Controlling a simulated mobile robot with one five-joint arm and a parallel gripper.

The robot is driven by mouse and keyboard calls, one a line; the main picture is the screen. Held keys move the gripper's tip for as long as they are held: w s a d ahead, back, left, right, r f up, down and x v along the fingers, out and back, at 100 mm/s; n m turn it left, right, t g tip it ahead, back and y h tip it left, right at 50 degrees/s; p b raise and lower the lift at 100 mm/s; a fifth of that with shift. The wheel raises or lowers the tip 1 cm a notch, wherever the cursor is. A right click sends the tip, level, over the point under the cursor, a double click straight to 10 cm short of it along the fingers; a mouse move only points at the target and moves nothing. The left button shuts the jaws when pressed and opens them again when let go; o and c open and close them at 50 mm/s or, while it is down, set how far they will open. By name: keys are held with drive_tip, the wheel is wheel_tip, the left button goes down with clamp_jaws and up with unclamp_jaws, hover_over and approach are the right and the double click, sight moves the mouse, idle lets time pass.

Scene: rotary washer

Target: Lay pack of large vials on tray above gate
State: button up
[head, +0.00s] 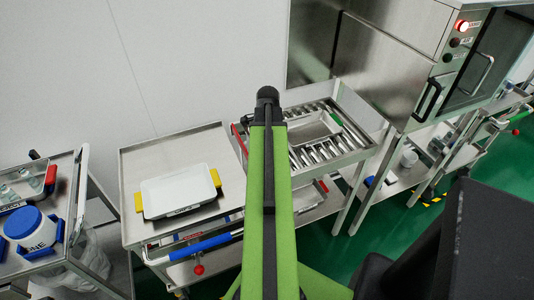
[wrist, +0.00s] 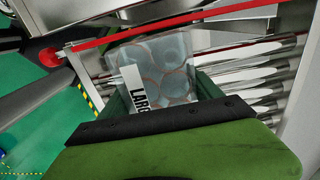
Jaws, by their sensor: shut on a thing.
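The pack of large vials (wrist: 160,72) is a clear pack with round vial outlines and a white label reading "LARG", partly cut off. My gripper (wrist: 160,98) is shut on it, with green fingers at both sides of the pack. In the wrist view the pack is over metal rollers (wrist: 265,75) and near a red bar (wrist: 170,25). In the head view my green arm hides the pack and gripper. A shallow metal tray (head: 314,128) sits among the rollers right of my arm. A red bar (head: 239,140) shows left of it, partly hidden.
A steel cart (head: 215,140) at left holds a white tray with yellow handles (head: 178,192). A further cart holds a blue-lidded jar (head: 31,229). The steel washer (head: 385,50), with a lit red lamp (head: 461,26), stands behind at right.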

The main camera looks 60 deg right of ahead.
drive_tip(key=shift+f, duration=0.25)
drive_tip(key=o, duration=1.6)
drive_tip(key=shift+r, duration=0.15)
wheel_tip(320, 180, up, 12)
drive_tip(key=p, duration=1.2)
drive_tip(key=shift+r, duration=0.25)
